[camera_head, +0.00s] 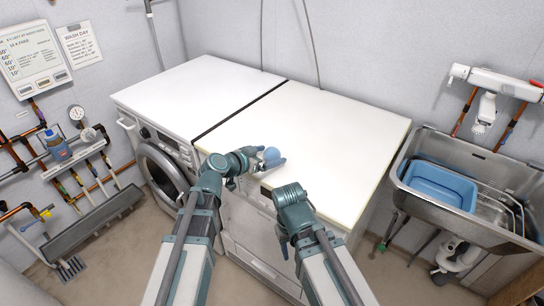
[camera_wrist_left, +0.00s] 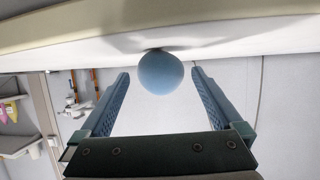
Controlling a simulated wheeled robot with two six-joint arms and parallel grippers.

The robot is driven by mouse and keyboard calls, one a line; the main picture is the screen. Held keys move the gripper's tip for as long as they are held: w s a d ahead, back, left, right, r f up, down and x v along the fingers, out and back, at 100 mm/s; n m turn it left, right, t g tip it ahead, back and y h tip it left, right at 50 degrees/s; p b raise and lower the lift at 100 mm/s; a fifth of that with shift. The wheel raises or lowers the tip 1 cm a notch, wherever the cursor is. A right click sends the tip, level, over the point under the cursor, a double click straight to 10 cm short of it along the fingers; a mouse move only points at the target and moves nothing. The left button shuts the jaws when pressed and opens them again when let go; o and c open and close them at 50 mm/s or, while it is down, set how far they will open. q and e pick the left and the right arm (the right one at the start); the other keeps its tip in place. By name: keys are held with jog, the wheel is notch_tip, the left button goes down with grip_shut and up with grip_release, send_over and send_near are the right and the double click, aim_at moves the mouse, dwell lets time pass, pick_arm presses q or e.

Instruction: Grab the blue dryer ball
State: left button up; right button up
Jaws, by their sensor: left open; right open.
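The blue dryer ball (camera_head: 271,154) rests on the white top near its front edge. In the left wrist view the ball (camera_wrist_left: 160,73) sits between the two blue fingertips, with a gap on each side. My left gripper (camera_head: 268,164) is open around the ball, and its fingers do not appear to press on it. My right gripper (camera_head: 284,247) hangs lower, in front of the cabinet front, well away from the ball. Its fingers are mostly hidden by its own wrist, and I see nothing held in it.
The white tops (camera_head: 320,135) are otherwise clear, with a dark gap between them. A front-loading washer (camera_head: 165,168) stands at the left. A steel sink (camera_head: 480,220) with a blue basin (camera_head: 440,184) is at the right. Pipes and a gauge (camera_head: 76,112) line the left wall.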

aim_at(278, 152)
pick_arm(q)
jog(key=b+x, duration=0.1)
jog(key=x, duration=0.4)
jog(key=shift+a, duration=0.1)
pick_arm(e)
jog(key=shift+f, duration=0.8)
pick_arm(q)
jog(key=shift+s, duration=0.1)
jog(key=shift+c, duration=0.3)
